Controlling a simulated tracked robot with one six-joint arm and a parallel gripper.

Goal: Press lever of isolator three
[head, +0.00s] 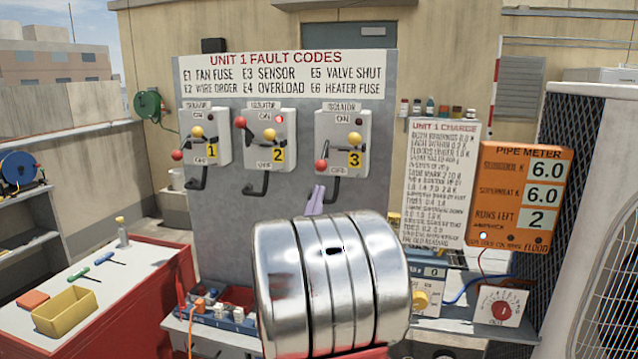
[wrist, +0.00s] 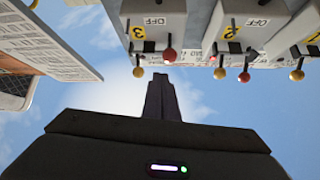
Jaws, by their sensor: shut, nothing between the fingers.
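Isolator three (head: 342,143) is the rightmost grey box on the panel, with a yellow 3 label. Its lever ends in a red ball (head: 321,166) low on the left, near OFF; a yellow ball (head: 355,138) sits on its front. In the upside-down wrist view, the red ball (wrist: 169,55) and yellow ball (wrist: 138,72) hang from the leftmost box. My gripper (head: 318,192) is shut and empty, its fingertips just below the red ball in the head view. In the wrist view, the fingers (wrist: 158,80) point toward the red ball; I cannot tell whether they touch.
Isolator two (head: 270,141), its red ball up near ON and a red light showing, stands left of isolator three. Isolator one (head: 206,137) is farther left. A white chart (head: 440,185) and orange pipe meter (head: 520,195) stand right. A red-sided bench (head: 150,310) stands left.

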